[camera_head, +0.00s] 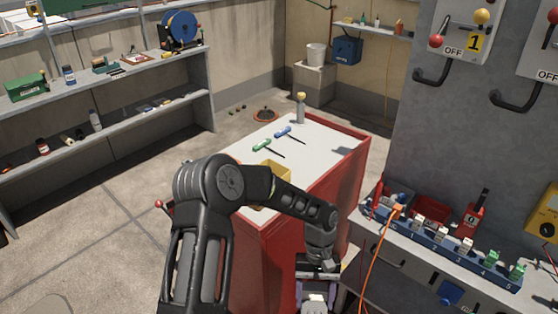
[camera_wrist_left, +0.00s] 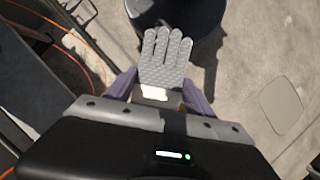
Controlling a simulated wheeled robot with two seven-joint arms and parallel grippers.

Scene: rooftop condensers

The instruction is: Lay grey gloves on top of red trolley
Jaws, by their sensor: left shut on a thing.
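The grey gloves (camera_wrist_left: 168,60) show in the left wrist view, fingers pointing away from the gripper, with a pale cuff between the jaws. My left gripper (camera_wrist_left: 155,93) is shut on them. In the head view the left gripper (camera_head: 317,294) is low at the bottom edge, in front of the red trolley and beside the bench; only a pale bit of the gloves (camera_head: 316,304) shows there. The red trolley (camera_head: 345,175) has a white top, partly hidden by my left arm. My right gripper is not in view.
On the trolley top are a green screwdriver (camera_head: 262,145), a blue screwdriver (camera_head: 283,132), a bottle (camera_head: 301,108) and a yellow bin (camera_head: 272,170). A bench (camera_head: 420,262) with a blue rack and an orange cable (camera_head: 377,250) stands right. The trolley's right side top is clear.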

